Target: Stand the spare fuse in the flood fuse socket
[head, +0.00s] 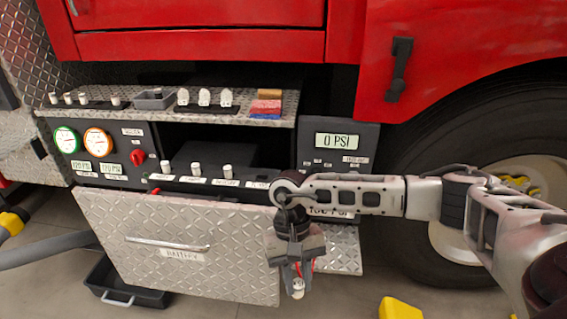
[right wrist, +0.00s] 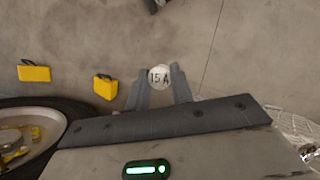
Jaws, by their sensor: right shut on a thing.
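My right gripper (head: 297,268) points down in front of the battery drawer and is shut on a small white fuse (head: 298,289). On the middle ledge a dark fuse strip (head: 210,182) carries three white fuses standing upright above small labels. Its right end, by the last label, shows no fuse and is partly behind my right arm. The labels are too small to read, so I cannot tell which socket is flood. My left gripper is not in view.
The battery drawer front (head: 190,250) juts out below the strip. The upper shelf holds a rack (head: 90,104) of several white fuses, a grey tray (head: 154,99), white switches and coloured blocks. A black bin (head: 125,285) and a yellow block (head: 399,309) are on the floor.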

